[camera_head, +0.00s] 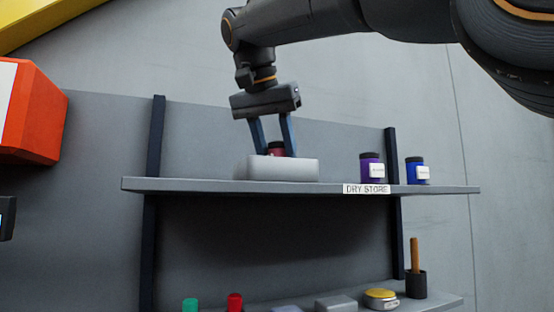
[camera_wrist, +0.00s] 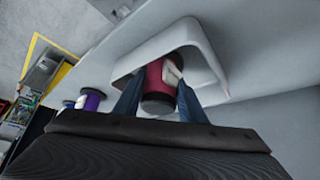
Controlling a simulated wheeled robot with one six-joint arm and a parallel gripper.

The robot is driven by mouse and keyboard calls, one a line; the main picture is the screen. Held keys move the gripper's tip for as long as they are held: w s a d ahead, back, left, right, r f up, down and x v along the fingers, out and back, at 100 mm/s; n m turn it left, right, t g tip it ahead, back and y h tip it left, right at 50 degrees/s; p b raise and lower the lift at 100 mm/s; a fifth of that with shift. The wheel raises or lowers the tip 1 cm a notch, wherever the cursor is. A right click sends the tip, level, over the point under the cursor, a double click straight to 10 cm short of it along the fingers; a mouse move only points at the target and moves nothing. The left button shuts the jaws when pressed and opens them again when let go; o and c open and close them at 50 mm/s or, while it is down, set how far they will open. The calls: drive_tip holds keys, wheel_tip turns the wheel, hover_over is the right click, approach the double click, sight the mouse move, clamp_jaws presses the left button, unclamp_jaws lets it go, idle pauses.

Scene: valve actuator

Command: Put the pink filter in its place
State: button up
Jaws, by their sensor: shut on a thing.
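The pink filter (camera_wrist: 155,76) is a dark pink cylinder with a black end and a white label. In the wrist view it is between the two blue fingers of my gripper (camera_wrist: 158,100), which are shut on it. In the head view my gripper (camera_head: 273,148) points down over the upper shelf, and only the top of the filter (camera_head: 276,148) shows above the front wall of a light grey tray (camera_head: 278,169). In the wrist view the filter is within the opening of this tray (camera_wrist: 205,45). Whether it touches the tray's floor is hidden.
A purple jar (camera_head: 371,168) and a blue jar (camera_head: 417,171) stand to the right on the upper shelf (camera_head: 220,187), labelled DRY STORE. The lower shelf holds a red item (camera_head: 235,302), a green item (camera_head: 190,305), a yellow-topped tin (camera_head: 381,298) and a dark cup (camera_head: 416,284).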

drive_tip(key=shift+f, duration=0.1)
drive_tip(key=o, duration=0.9)
drive_tip(key=shift+c, duration=0.2)
drive_tip(key=p+v, duration=0.1)
drive_tip(key=v, duration=1.1)
drive_tip(key=shift+s+a, duration=0.1)
